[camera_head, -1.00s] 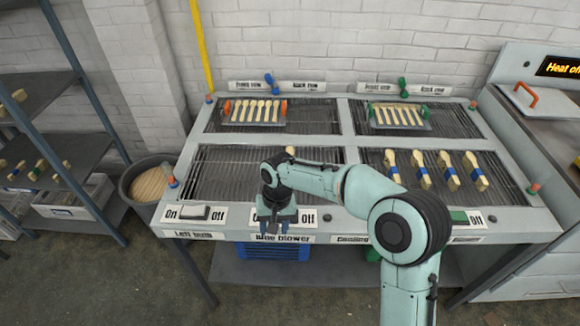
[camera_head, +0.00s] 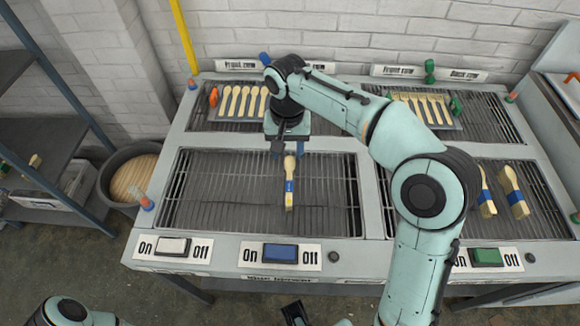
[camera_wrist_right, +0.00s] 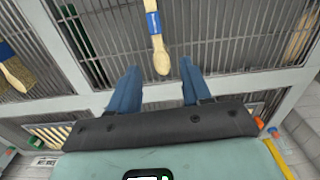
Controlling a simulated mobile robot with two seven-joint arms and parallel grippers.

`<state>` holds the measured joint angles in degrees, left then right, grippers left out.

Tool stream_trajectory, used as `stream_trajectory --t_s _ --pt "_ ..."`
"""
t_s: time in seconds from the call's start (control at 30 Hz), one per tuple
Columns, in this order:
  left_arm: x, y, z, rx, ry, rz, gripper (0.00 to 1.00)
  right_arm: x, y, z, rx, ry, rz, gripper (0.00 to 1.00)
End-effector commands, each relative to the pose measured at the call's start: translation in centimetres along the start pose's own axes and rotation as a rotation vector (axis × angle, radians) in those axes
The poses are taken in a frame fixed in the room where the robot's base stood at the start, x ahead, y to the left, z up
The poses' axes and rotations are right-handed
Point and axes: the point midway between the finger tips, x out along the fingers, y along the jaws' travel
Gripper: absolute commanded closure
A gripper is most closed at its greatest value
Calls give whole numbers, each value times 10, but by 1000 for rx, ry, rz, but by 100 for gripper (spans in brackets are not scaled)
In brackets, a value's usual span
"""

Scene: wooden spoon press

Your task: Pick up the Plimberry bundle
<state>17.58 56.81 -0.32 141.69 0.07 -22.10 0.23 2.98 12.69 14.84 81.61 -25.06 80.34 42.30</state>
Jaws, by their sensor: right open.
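A bundle of pale wooden spoons with a blue band (camera_head: 289,182) lies on the front left rack; no Plimberry name is readable on it. My right gripper (camera_head: 287,149) is open at the bundle's far end. In the right wrist view, the bundle's rounded end (camera_wrist_right: 160,62) lies between the blue fingertips of my right gripper (camera_wrist_right: 157,78), with gaps on both sides. Contact with the rack is unclear. Two more blue-banded bundles (camera_head: 515,192) show on the front right rack.
Holders with loose spoons stand on the back left rack (camera_head: 240,103) and back right rack (camera_head: 425,108). White, blue (camera_head: 280,253) and green (camera_head: 486,257) switches line the front edge. A round basket (camera_head: 133,176) stands left. My right arm hides part of the front right rack.

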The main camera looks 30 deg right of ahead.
Motion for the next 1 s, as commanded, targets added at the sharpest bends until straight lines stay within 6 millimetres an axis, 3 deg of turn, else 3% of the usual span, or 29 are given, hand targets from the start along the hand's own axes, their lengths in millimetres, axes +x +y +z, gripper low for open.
stream_trajectory --t_s 0.4,0.63,1.0 --pt "13 -5 1 -3 -5 -2 57 70 1 0 1 -3 2 52" --pt "15 -6 0 -2 -3 -1 57 86 2 0 1 -2 2 52" --pt "19 -6 -2 -1 5 1 57 131 4 -1 2 -2 1 52"
